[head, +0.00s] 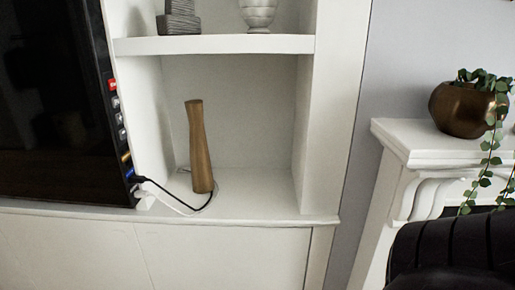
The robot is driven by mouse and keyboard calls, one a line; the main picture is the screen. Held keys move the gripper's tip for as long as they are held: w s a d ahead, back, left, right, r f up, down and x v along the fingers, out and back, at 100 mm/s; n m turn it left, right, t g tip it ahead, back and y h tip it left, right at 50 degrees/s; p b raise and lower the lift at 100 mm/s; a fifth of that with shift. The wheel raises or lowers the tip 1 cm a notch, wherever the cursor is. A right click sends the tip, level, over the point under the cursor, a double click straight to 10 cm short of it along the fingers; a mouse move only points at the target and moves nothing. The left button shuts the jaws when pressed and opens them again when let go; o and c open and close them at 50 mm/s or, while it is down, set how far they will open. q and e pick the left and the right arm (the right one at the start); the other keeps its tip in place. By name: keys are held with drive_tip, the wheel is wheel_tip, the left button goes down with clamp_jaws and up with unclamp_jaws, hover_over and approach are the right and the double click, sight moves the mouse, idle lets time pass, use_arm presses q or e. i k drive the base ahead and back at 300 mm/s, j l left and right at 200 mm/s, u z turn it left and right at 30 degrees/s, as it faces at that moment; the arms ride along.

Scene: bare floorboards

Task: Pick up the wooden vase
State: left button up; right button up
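The wooden vase (199,150) is tall, slim and brown, slightly narrower in the middle. It stands upright in the lower compartment of a white shelf unit (262,200), left of the compartment's middle. Dark and white cables lie around its base. Neither gripper shows in the head view.
A black screen (55,100) with side ports stands left of the vase, its cables running to the shelf. An upper shelf (215,44) holds a grey ornament (179,20) and a silver vase (258,14). At right, a white mantel (430,145) holds a bronze pot (462,108) with trailing ivy.

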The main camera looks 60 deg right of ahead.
sight(203, 182)
drive_tip(key=z, duration=1.25)
